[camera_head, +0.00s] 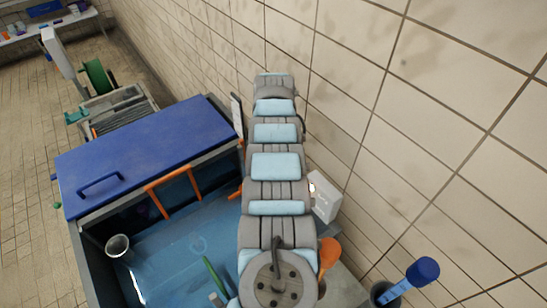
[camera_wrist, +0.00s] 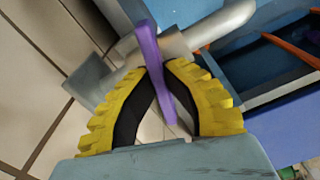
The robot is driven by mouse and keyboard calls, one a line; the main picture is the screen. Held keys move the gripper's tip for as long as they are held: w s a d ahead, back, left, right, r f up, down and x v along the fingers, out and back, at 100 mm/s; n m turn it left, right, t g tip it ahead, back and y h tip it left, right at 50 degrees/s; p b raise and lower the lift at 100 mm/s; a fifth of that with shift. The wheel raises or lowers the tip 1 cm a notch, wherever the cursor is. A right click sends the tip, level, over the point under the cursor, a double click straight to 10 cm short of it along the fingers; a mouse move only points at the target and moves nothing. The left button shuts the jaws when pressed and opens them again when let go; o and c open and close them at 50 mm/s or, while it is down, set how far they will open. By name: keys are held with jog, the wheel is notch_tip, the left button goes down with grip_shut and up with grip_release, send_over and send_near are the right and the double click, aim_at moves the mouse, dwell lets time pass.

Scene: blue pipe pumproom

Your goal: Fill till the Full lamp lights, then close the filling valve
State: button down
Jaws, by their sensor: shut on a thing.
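My gripper (camera_wrist: 158,68) has yellow, black-lined fingers shut on a purple lever (camera_wrist: 149,45) in the wrist view. The lever crosses a grey metal pipe with a valve body (camera_wrist: 182,45) beside the tiled wall. I take it for the filling valve; no label shows. In the head view my arm hides the gripper and valve. An open blue tank (camera_head: 175,250) holds what looks like water. A white box (camera_head: 325,198) by the wall is partly behind my arm, with a small bright spot at its left edge. I cannot tell whether that is the Full lamp.
A blue lid (camera_head: 150,150) covers the tank's far part, with an orange rail (camera_head: 172,180) below. An orange paddle-shaped thing (camera_head: 330,248) and a blue-handled brush (camera_head: 421,272) stand at right. The tiled wall runs close along the right.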

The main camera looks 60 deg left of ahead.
jog(key=shift+f+n+b, duration=0.1)
jog(key=shift+n+b, duration=0.9)
jog(key=shift+n, duration=0.7)
jog(key=c, duration=1.1)
grip_release()
jog(key=shift+r, duration=0.2)
notch_tip(320, 180, up, 12)
jog(key=shift+f, duration=0.1)
